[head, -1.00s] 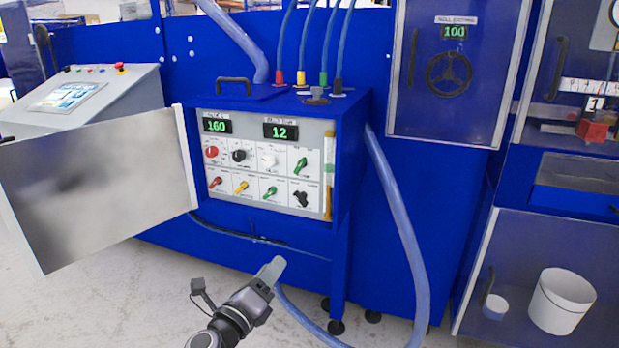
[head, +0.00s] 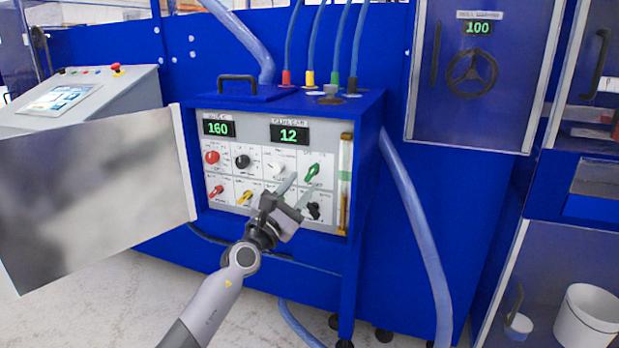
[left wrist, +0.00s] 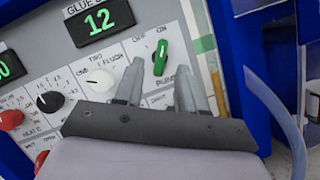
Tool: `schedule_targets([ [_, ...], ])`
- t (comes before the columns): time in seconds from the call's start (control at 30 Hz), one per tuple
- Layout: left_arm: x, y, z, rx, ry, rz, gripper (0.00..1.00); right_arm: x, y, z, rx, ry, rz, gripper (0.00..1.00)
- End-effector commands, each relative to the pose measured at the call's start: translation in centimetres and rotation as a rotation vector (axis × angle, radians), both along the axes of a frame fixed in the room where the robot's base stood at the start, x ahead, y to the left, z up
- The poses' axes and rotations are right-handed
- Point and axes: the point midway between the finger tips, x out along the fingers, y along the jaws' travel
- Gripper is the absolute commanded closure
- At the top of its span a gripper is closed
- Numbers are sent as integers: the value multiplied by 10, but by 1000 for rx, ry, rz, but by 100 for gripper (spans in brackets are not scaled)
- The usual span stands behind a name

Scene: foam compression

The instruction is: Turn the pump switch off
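The pump switch (head: 312,172) is a green knob at the right end of the upper row on the grey control panel (head: 332,152). In the left wrist view the green knob (left wrist: 160,57) stands nearly upright, tilted slightly, with lettering on both sides above it and a label below that seems to read PUMP. My left gripper (head: 304,184) is open and empty, in front of the panel just below this knob. In the left wrist view its two fingers (left wrist: 158,78) point at the knob, one to each side below it. Contact does not show. My right gripper is not in view.
A white knob (head: 275,167) sits left of the switch. Lower knobs are partly hidden by my gripper. The open metal door (head: 95,195) stands to the left of the box. A clear tube gauge (head: 344,185) and a hose (head: 418,225) are on the right.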

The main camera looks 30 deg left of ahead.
Motion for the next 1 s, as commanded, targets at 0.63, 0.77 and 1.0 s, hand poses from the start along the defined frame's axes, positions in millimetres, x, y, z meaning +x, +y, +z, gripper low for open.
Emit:
schedule_targets([
  [0.63,43,1,15,-3,0,-2,61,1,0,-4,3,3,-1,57],
  [0.77,43,1,15,-3,0,-2,61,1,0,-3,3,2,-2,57],
  [1.0,43,1,15,-3,0,-2,100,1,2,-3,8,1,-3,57],
])
